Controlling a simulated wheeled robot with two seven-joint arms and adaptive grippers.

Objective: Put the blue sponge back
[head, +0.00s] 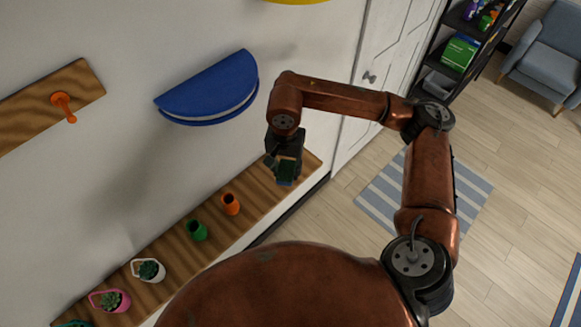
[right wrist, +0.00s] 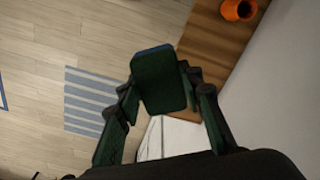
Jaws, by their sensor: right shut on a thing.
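My right gripper (head: 284,165) is shut on the sponge (head: 286,172), near the right end of the wooden wall shelf (head: 262,192). In the right wrist view the sponge (right wrist: 158,85) shows a dark green face with a thin blue edge, held between the two fingers of the gripper (right wrist: 160,95). Its other face is hidden there. The gap between sponge and shelf is hard to judge. My left gripper is not in view.
An orange pot (head: 230,204), a green pot (head: 196,230) and potted succulents (head: 150,270) stand along the shelf. A blue half-round piece (head: 212,90) juts from the wall above. A board with an orange peg (head: 64,105) hangs left. A striped rug (head: 380,195) lies on the floor.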

